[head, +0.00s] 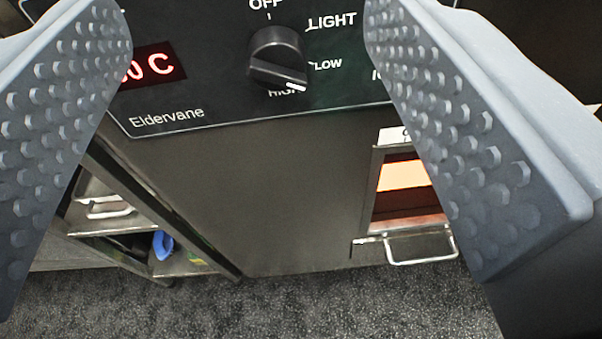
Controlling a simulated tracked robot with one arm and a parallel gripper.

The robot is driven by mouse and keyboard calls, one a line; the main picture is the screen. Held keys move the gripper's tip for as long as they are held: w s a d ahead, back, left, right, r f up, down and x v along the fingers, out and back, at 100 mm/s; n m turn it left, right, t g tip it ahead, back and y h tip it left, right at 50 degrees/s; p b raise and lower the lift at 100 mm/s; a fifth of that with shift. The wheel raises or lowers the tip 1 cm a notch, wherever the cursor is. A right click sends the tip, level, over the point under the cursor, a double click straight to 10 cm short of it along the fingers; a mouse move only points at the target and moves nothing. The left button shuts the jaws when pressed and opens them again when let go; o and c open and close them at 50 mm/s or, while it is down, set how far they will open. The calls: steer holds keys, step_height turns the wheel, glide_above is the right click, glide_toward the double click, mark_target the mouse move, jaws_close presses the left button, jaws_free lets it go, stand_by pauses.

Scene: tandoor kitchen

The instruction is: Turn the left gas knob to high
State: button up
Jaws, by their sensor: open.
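A round black gas knob (276,56) with a raised grip bar sits on the dark control panel (225,101). Labels OFF, LIGHT, LOW and HIGH run around it, with HIGH at the bottom partly covered by the knob. Its white pointer mark faces the lower right, between LOW and HIGH and close to HIGH. My gripper (248,42) is open. Its grey studded fingers stand to the left and right of the knob, apart from it, with nothing between them touching. No other knob shows.
A red digital display (148,66) is partly hidden by the left finger. Below the panel are a dark front, a glowing opening (403,176) with a metal handle (420,262) at right, and shelves with a blue item (162,244) at left. The speckled floor (300,305) looks clear.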

steer(key=n, duration=0.1)
glide_toward(278, 85)
steer(key=shift+t+h, duration=0.3)
steer(key=shift+t, duration=0.1)
steer(key=w+b, duration=0.1)
steer(key=w, duration=0.2)
steer(key=w+b, duration=0.1)
steer(key=w, duration=0.2)
steer(key=w+b, duration=0.2)
steer(key=w, duration=0.1)
steer(key=shift+w+f, duration=0.35)
